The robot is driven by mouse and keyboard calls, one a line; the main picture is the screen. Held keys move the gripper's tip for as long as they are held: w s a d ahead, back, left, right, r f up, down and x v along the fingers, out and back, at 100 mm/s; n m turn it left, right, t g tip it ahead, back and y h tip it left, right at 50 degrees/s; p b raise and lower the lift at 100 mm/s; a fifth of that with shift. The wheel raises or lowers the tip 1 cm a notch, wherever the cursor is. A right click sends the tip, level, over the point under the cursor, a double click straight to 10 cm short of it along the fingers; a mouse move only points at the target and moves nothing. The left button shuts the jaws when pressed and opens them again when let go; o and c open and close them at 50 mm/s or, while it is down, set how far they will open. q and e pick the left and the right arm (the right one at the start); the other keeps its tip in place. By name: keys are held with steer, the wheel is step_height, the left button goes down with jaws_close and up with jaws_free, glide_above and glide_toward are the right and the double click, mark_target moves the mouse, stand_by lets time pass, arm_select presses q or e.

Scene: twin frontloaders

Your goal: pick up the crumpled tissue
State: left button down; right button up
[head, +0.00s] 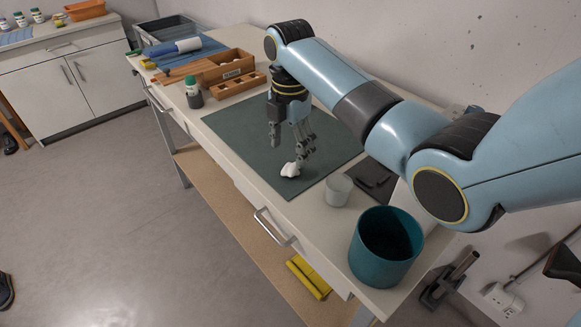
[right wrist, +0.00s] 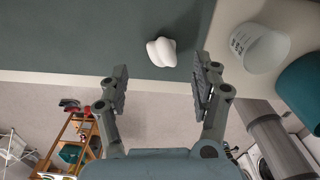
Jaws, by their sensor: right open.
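The crumpled tissue (head: 290,169) is a small white lump on the dark green mat (head: 232,128), near the mat's front edge. My right gripper (head: 290,150) is just above it in the head view, pointing down with its fingers apart. In the right wrist view the tissue (right wrist: 161,51) lies beyond the fingertips, roughly in line with the gap between the open fingers (right wrist: 160,80). Nothing is between the fingers. My left gripper is not in view.
A white cup (head: 336,190) and a teal bin (head: 385,248) stand right of the mat, with a dark flat item (head: 374,178) behind the cup. A wooden box (head: 228,66), a small wooden rack (head: 237,84) and a green-capped bottle (head: 193,93) stand at the table's left. Most of the mat is clear.

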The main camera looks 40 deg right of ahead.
mark_target(291, 166)
steer(key=f, duration=0.4)
steer(key=shift+s+f+p, duration=0.2)
steer(key=shift+f+p, duration=0.1)
steer(key=shift+f, duration=0.3)
steer(key=shift+c, duration=0.5)
steer(key=c, duration=0.4)
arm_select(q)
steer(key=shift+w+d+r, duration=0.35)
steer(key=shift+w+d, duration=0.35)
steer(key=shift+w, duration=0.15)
arm_select(e)
steer(key=shift+c, duration=1.4)
